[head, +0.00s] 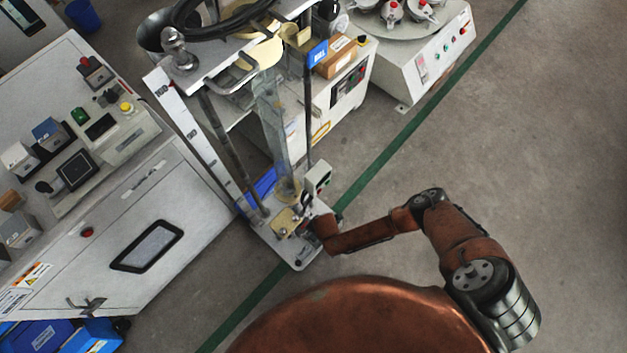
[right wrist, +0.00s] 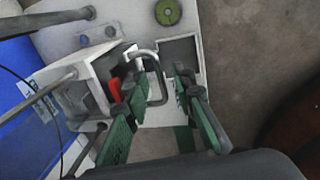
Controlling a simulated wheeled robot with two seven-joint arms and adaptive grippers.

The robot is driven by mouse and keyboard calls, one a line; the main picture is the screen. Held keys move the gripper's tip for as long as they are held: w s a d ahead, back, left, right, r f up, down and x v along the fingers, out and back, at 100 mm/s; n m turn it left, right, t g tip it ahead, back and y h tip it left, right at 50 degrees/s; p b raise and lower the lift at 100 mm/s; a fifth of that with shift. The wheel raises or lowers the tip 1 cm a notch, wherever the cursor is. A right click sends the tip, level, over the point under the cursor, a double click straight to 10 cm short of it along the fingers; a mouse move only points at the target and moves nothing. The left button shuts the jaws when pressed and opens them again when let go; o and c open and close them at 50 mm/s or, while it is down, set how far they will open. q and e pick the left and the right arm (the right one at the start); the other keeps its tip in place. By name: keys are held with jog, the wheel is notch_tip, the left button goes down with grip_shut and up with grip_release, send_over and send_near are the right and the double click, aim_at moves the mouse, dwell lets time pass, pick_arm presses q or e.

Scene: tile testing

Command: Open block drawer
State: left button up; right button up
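A silver U-shaped handle (right wrist: 157,78) shows in the right wrist view, at a small white box (right wrist: 100,75) with an open side and a red part. I cannot tell clearly which face the handle is fixed to. My right gripper (right wrist: 152,88) is open, with its green-padded fingers on either side of the handle; contact cannot be told. In the head view my right arm reaches in from the right, and its gripper (head: 309,222) is at the base plate of the tall test stand, beside a small white box (head: 318,177). My left gripper is not in view.
The test stand's base plate (head: 300,258) has metal rods and a clear tube (head: 272,120) rising from it. A white cabinet (head: 180,205) with instruments stands at left. A blue panel (right wrist: 25,95) is left in the wrist view. Open floor (head: 520,150) lies at right.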

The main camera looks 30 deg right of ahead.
jog(key=shift+c, duration=0.3)
grip_shut()
dwell(0.6)
